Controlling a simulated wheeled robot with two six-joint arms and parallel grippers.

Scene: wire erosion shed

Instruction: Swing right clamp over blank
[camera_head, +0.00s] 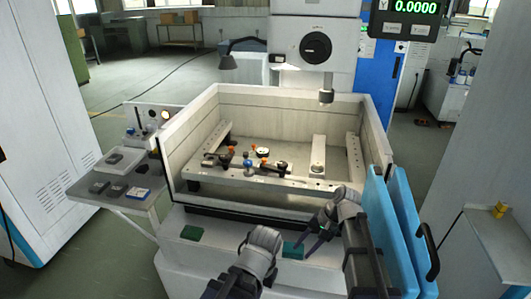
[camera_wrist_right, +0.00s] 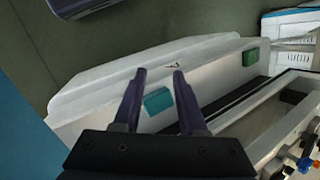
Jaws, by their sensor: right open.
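The blue knob also shows at the right wrist view's lower right corner (camera_wrist_right: 304,164). My right gripper (camera_head: 311,238) is open and empty, in front of the tank, away from the clamps. Its two fingers (camera_wrist_right: 160,72) stand apart. My left gripper (camera_head: 264,242) is low at the front, its fingers unclear.
Blue panels (camera_head: 397,225) stand at the right. A machine head (camera_head: 326,95) hangs over the tank's back right. A side table (camera_head: 120,185) with small items stands left.

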